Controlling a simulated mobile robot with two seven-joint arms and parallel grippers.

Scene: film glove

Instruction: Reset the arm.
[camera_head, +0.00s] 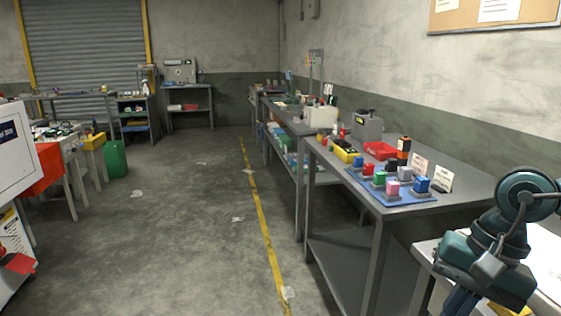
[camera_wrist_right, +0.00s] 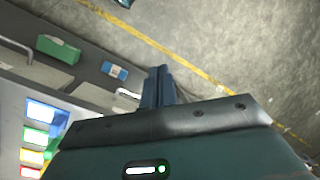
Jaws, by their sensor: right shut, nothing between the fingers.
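My right arm (camera_head: 490,245) shows at the lower right of the head view, bent, in front of a white-topped table. In the right wrist view my right gripper (camera_wrist_right: 158,72) has its two blue fingers together, with nothing held between them. The fingers point toward the grey floor and the yellow line. My left arm and left gripper are in neither view.
A grey workbench (camera_head: 395,222) holds colored blocks on a blue mat (camera_head: 395,197), a red tray (camera_head: 380,150) and a grey device (camera_head: 367,126). The white-topped table (camera_head: 545,262) is close by my right arm. The floor (camera_head: 190,230) left of the yellow line is mostly clear, with a few scraps.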

